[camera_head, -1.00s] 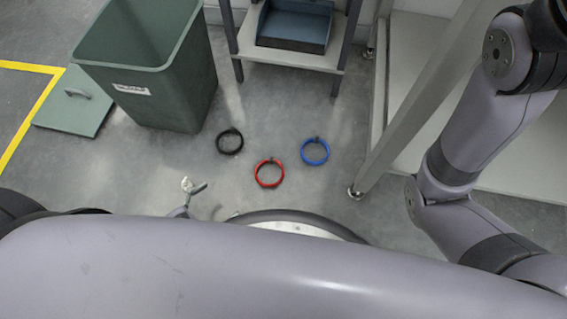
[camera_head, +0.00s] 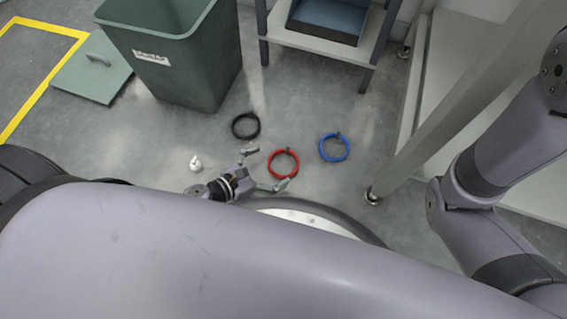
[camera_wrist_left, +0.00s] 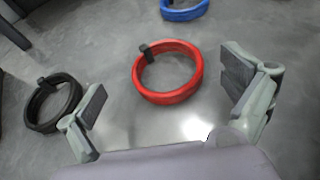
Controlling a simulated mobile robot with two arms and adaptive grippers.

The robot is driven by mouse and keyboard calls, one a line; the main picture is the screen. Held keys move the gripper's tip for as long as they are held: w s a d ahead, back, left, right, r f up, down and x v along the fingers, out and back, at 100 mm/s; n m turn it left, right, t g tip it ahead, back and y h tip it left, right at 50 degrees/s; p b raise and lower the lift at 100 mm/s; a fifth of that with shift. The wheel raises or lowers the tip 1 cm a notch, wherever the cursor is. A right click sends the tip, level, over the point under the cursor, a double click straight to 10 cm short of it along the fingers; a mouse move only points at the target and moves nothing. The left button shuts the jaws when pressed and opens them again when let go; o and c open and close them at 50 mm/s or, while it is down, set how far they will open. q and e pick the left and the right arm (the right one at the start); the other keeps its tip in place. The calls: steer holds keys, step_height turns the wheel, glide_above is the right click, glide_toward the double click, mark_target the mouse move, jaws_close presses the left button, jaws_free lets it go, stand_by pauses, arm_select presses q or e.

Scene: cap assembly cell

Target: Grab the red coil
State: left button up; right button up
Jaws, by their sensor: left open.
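The red coil (camera_head: 271,163) lies flat on the grey floor in the head view, between a black coil and a blue coil. In the left wrist view the red coil (camera_wrist_left: 136,85) lies ahead of the gripper, roughly centred between its fingers, with a dark clip on its upper left. My left gripper (camera_head: 265,169) is open and empty, close to the red coil on its near side. It also shows in the left wrist view (camera_wrist_left: 168,108) with its two fingers wide apart. My right gripper is not in view.
A black coil (camera_head: 234,130) and a blue coil (camera_head: 347,155) lie nearby. A green bin (camera_head: 195,70) stands at the back left, with its lid (camera_head: 75,80) on the floor. A small white object (camera_head: 196,162) lies left of the gripper. A shelf (camera_head: 310,43) stands behind.

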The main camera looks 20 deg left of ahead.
mark_target(294, 157)
arm_select(q)
steer(key=x, duration=0.2)
steer(key=b+x, duration=0.1)
steer(key=x, duration=0.1)
steer(key=shift+s+d+f, duration=0.1)
steer(key=shift+d+f, duration=0.15)
steer(key=shift+f, duration=0.05)
steer(key=shift+c, duration=0.3)
steer(key=c, duration=1.2)
steer(key=shift+r, duration=0.1)
